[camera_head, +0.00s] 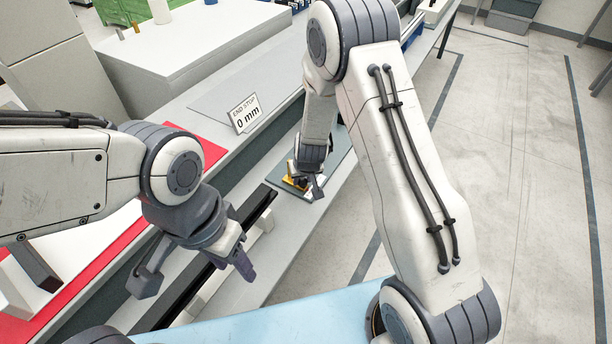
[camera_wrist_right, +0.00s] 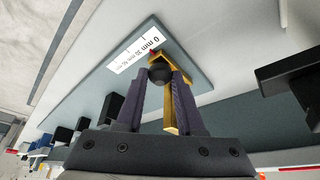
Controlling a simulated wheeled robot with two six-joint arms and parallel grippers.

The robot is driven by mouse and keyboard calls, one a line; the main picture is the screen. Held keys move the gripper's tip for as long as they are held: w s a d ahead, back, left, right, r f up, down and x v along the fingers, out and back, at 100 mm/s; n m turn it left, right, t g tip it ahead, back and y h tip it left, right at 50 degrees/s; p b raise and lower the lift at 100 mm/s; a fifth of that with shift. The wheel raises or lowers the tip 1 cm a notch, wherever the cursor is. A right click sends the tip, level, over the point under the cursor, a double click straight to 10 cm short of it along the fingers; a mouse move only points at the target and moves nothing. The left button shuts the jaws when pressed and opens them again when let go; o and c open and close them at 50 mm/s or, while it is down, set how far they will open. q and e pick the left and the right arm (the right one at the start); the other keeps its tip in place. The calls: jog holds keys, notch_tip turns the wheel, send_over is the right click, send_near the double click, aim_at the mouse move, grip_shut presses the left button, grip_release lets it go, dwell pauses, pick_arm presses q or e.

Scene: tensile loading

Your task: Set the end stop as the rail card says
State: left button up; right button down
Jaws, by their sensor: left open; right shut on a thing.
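The rail card (camera_head: 245,113) stands upright and reads "END STOP 0 mm". The yellow end stop (camera_head: 291,183) sits on a grey plate (camera_head: 338,158). In the right wrist view, the yellow end stop (camera_wrist_right: 285,66) carries a round black knob (camera_wrist_right: 160,73). My right gripper (camera_head: 312,190) is shut on that knob, between its two fingers (camera_wrist_right: 158,85). The scale (camera_wrist_right: 136,50) on the plate shows a "0 mm" mark, with the yellow tip and a small red mark close beside it. Exact alignment is hard to tell. My left gripper (camera_head: 197,275) is open and empty.
A black rail (camera_head: 262,203) lies between my grippers on the grey bench. A red-edged white surface (camera_head: 100,250) is at left, under my left arm. A light blue surface (camera_head: 270,315) is at the front. Open floor (camera_head: 500,150) lies to the right.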

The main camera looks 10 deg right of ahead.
jog(key=shift+s+a, duration=0.35)
jog(key=shift+s, duration=0.05)
jog(key=c, duration=0.6)
grip_release()
jog(key=shift+a, duration=0.1)
jog(key=shift+o, duration=0.2)
jog(key=shift+r, duration=0.1)
jog(key=shift+r, duration=0.3)
jog(key=p+v, duration=0.4)
jog(key=v, duration=0.5)
jog(key=shift+s+r, duration=0.2)
jog(key=shift+r, duration=0.1)
